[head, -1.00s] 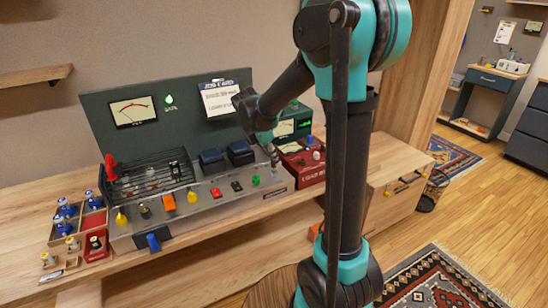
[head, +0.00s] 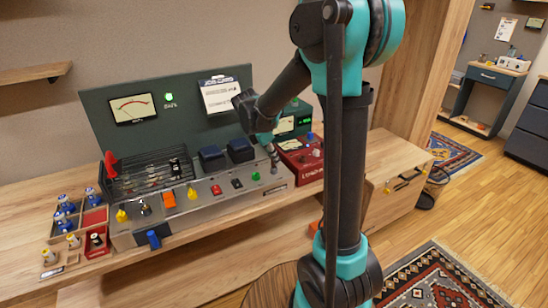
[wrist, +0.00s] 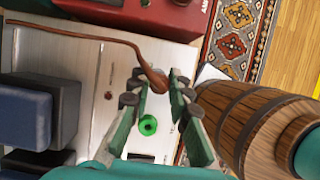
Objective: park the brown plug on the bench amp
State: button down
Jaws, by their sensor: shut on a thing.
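The brown plug (wrist: 155,82) shows in the wrist view with its brown cable (wrist: 85,33) trailing to the upper left. My gripper (wrist: 158,93) is shut on the plug, its fingers on either side. The bench amp (head: 205,207) has a pale metal front panel, which also shows in the wrist view (wrist: 92,55). In the head view my gripper (head: 273,160) is low over the panel's right end, near a green knob (head: 255,176).
A red box (head: 301,160) with knobs stands just right of the amp. Two dark blue blocks (head: 240,151) sit behind the panel. Several knobs and switches line its front. A wooden tray (head: 70,246) of small parts is at left. A wooden barrel (wrist: 245,120) is below the bench edge.

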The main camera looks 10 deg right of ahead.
jog(key=shift+f, duration=0.45)
jog(key=c, duration=1.3)
grip_release()
jog(key=shift+c, duration=0.2)
jog(key=v, duration=1.2)
jog(key=shift+s+f, duration=0.1)
jog(key=s+d+f+m+t+y, duration=0.1)
jog(key=s+d+f+m, duration=0.3)
jog(key=s+f+m, duration=0.4)
jog(key=s+d+f+m+t+y, duration=0.1)
jog(key=s+d+f+m+y, duration=0.2)
jog(key=s+f+m, duration=0.6)
jog(key=s+d+m, duration=0.1)
jog(key=s+m, duration=0.2)
jog(key=m, duration=0.1)
jog(key=shift+s+m+t, duration=0.25)
jog(key=shift+m+t, duration=0.05)
jog(key=shift+t, duration=0.1)
